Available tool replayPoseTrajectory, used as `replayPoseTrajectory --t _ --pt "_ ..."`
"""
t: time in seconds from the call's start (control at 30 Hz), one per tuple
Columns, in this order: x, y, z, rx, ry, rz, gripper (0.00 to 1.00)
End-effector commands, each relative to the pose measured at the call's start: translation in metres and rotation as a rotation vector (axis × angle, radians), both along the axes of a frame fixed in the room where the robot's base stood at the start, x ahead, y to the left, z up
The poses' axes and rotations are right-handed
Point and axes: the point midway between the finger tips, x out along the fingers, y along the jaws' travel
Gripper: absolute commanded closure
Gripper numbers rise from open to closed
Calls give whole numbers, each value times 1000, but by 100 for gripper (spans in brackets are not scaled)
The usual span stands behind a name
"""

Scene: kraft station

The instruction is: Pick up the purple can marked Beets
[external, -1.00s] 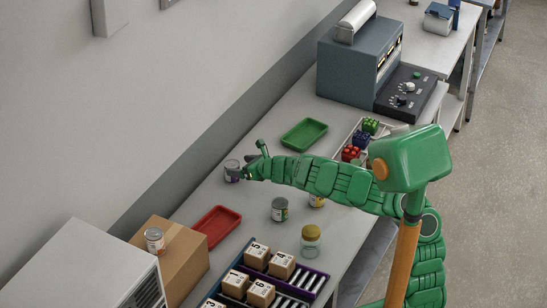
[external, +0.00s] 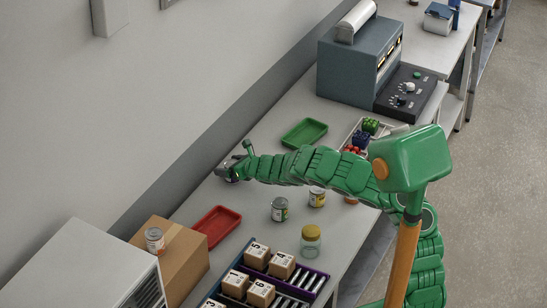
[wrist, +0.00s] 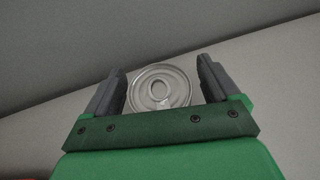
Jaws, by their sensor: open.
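My gripper (external: 232,171) is at the back edge of the table, by the wall, with its jaws open. In the wrist view, the silver ring-pull lid of a can (wrist: 160,88) sits between the two grey fingers (wrist: 160,92), with a small gap on each side. In the external view, the gripper covers most of this can (external: 224,171). Its label is hidden now; a purple band showed on it in the earlier frame. I cannot read the name Beets.
Two other cans (external: 279,209) (external: 317,196) and a yellow-lidded jar (external: 311,240) stand nearer the front. A red tray (external: 216,226) and a green tray (external: 304,132) lie on either side. A can (external: 155,240) stands on a cardboard box (external: 180,262).

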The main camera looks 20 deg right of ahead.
Motion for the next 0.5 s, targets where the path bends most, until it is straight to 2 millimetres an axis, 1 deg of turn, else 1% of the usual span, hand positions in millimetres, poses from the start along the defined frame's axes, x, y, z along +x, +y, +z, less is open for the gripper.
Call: replayPoseTrajectory --t 0.33,0.5 --pt "2 1 -1 0 0 -1 11" --pt "2 1 -1 0 0 -1 37"
